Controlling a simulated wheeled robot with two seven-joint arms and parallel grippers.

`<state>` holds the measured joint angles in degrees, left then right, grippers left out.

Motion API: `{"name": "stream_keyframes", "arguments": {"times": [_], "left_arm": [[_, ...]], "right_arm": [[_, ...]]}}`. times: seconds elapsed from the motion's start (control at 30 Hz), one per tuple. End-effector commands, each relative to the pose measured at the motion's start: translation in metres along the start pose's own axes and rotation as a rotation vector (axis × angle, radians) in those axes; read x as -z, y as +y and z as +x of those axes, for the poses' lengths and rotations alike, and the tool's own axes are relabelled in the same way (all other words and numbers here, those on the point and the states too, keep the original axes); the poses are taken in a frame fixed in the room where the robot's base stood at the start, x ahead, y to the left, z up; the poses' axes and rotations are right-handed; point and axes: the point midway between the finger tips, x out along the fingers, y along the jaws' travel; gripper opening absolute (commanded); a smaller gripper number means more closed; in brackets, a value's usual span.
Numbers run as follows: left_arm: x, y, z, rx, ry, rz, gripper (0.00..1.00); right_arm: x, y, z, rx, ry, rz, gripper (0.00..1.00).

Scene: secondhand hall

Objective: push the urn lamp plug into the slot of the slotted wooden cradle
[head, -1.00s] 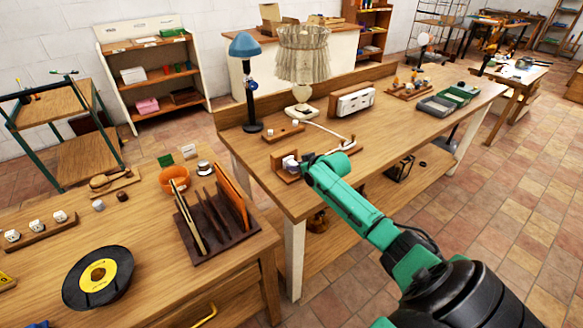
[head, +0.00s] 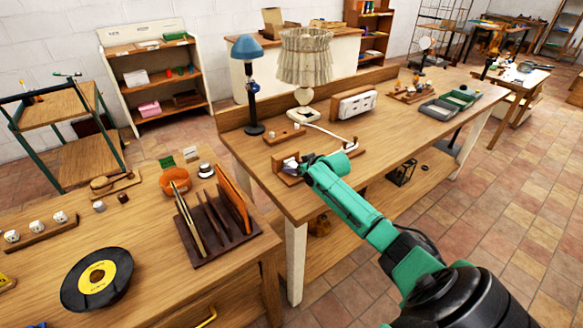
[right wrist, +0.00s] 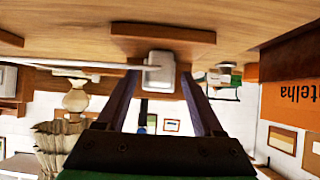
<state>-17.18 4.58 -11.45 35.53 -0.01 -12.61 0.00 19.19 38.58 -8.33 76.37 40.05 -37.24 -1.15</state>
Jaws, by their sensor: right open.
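The urn lamp (head: 303,68) with its pleated shade stands on the long wooden bench, and upside down in the right wrist view (right wrist: 62,140). Its white cord (head: 328,132) runs along the bench top. The slotted wooden cradle (head: 288,179) sits near the bench's left front corner. The pale plug (head: 290,163) is at the cradle; in the right wrist view the plug (right wrist: 158,72) shows between my fingertips, its cord leading left. My right gripper (right wrist: 160,82) is open around the plug, with gaps on both sides. How deep the plug sits in the slot is hidden. My left gripper is out of view.
A wooden strip with small white pieces (head: 285,136) lies behind the cradle. A blue desk lamp (head: 248,85) and a white box (head: 353,104) stand nearby. A rack with an orange board (head: 233,198) is on the nearer table at left. The bench front middle is clear.

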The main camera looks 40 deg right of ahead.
Motion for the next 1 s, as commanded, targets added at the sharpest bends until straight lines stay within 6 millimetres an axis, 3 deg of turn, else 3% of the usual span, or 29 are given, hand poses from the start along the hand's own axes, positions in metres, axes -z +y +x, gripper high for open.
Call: {"name": "stream_keyframes", "arguments": {"times": [0.17, 0.7, 1.0], "left_arm": [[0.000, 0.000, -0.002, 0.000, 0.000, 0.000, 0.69], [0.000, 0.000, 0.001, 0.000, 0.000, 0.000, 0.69], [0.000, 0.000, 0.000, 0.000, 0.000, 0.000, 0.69]], "right_arm": [[-0.001, 0.001, -0.016, -0.001, -0.002, -0.002, 0.69], [0.000, -0.001, -0.134, 0.001, -0.001, 0.000, 0.69], [0.001, 0.000, -0.143, 0.000, 0.000, 0.000, 0.69]]}}
